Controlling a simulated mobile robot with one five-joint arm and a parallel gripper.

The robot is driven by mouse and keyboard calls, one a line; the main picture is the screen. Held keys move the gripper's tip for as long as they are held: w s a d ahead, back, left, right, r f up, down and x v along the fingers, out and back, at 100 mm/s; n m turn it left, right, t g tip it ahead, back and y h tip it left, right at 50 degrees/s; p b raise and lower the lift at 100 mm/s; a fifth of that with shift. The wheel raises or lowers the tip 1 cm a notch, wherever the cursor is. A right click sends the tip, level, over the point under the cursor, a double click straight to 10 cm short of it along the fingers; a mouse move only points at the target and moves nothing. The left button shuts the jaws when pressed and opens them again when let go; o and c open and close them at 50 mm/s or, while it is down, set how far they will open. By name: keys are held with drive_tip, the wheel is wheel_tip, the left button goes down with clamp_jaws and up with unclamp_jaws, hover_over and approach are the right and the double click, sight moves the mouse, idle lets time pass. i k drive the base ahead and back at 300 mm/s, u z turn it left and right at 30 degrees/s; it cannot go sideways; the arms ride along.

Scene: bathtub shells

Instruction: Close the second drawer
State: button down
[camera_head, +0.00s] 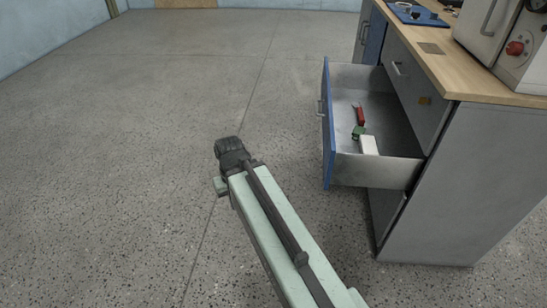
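The open drawer (374,171) sticks out to the left from a grey cabinet, below a closed top drawer (414,92). Its blue-edged front (327,125) with a handle faces left. A red item (360,116), a green item (358,132) and a white block (368,145) lie inside it. My gripper (229,146) is at the dark end of my pale green arm, left of the drawer front and apart from it. Its fingers are too small and dark to tell whether they are open or shut.
The cabinet (463,180) has a wooden top (470,82) bearing a white machine with a red knob (515,48) and a blue tray (417,14). Bare speckled floor (120,150) lies left of the drawer, and there is open floor between my gripper and the drawer front.

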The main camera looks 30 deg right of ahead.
sight(400, 162)
drive_tip(key=u, duration=0.2)
drive_tip(key=i, duration=1.65)
drive_tip(key=z, duration=0.15)
